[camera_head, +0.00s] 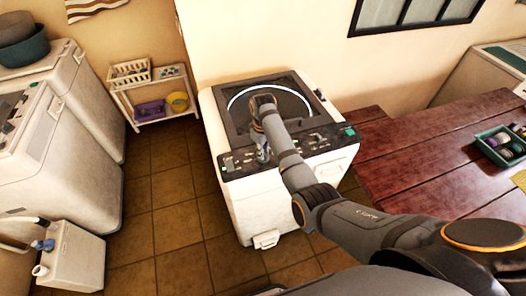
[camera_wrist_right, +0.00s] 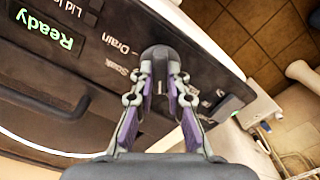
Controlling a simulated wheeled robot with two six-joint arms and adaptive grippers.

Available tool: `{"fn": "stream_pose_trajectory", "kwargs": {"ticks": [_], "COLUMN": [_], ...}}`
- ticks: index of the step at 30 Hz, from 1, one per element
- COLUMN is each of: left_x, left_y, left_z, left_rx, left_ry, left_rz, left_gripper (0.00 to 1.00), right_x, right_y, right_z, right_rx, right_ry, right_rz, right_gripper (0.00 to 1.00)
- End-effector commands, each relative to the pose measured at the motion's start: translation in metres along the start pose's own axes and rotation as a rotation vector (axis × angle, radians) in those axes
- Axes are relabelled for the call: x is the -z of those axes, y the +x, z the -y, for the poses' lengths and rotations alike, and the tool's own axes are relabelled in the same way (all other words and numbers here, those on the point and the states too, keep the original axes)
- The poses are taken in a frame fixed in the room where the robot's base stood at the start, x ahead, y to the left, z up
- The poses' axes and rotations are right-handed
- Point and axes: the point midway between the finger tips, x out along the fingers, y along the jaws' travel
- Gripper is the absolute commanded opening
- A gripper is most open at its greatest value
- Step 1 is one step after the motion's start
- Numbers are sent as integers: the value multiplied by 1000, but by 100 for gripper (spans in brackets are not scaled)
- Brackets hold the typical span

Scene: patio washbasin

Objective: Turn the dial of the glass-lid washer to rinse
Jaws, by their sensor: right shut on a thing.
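The glass-lid washer (camera_head: 262,208) is a white box with a dark lid and a dark control panel along its front top edge. In the wrist view the panel (camera_wrist_right: 105,45) bears the words "Drain" and "Soak" and a green "Ready" display (camera_wrist_right: 45,30). My right gripper (camera_wrist_right: 160,78) is shut on the dark, round-ended dial (camera_wrist_right: 160,53) beside these words. The dial's pointer cannot be made out, and no "rinse" label is readable. In the head view my right gripper (camera_head: 263,152) is at the panel, and my forearm crosses part of the lid. My left gripper is not in view.
A red-brown wooden table (camera_head: 405,150) with a green tray (camera_head: 499,150) stands at the right. White machines (camera_head: 60,140) stand at the left, with a small shelf (camera_head: 150,95) behind. Tiled floor (camera_head: 180,222) lies open left of the washer.

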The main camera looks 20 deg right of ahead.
Motion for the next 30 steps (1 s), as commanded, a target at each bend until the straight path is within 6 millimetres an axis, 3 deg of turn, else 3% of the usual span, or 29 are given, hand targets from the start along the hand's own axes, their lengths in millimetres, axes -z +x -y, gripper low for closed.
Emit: {"fn": "stream_pose_trajectory", "kwargs": {"ticks": [9, 24, 25, 30], "left_x": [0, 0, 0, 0], "left_y": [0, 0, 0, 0], "left_z": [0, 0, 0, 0], "left_rx": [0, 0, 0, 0], "left_ry": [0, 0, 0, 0], "left_rz": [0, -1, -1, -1], "left_gripper": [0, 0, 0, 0], "right_x": [1, 1, 1, 0], "right_y": [-1, -2, -2, -1], "right_z": [-1, -1, -1, -1], "right_rx": [-3, -3, -3, -2], "right_ry": [-100, -115, -115, -115], "right_rz": [-2, -3, -3, -2], "right_gripper": [0, 0, 17, 37]}}
